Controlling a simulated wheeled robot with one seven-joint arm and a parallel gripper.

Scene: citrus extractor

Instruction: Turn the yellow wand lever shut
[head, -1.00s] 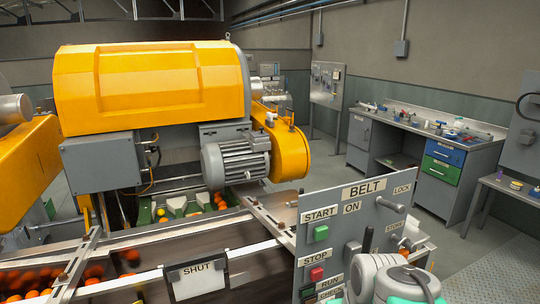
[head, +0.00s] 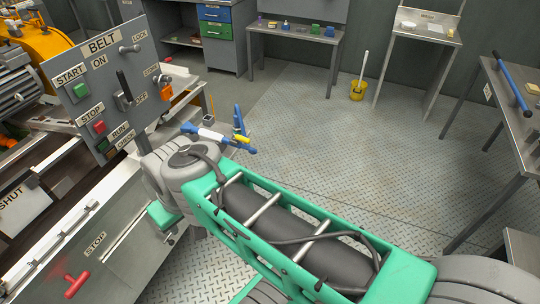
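A small yellow piece (head: 242,139), which looks like the wand lever, shows at the picture's middle left, just beyond my arm's grey joint. It sits by an upright blue part (head: 238,120) and a white and blue tube (head: 207,133). It is too small to tell whether the lever stands open or shut. My green and grey arm crosses from the lower right toward the control panel. My gripper is not seen; the arm's end is hidden behind or below its own grey joint.
A BELT control panel (head: 105,75) stands close left of my arm. A red T-handle (head: 76,284) is on the machine's side at lower left. A steel table (head: 515,125) is at right. The central plate floor (head: 330,130) is clear.

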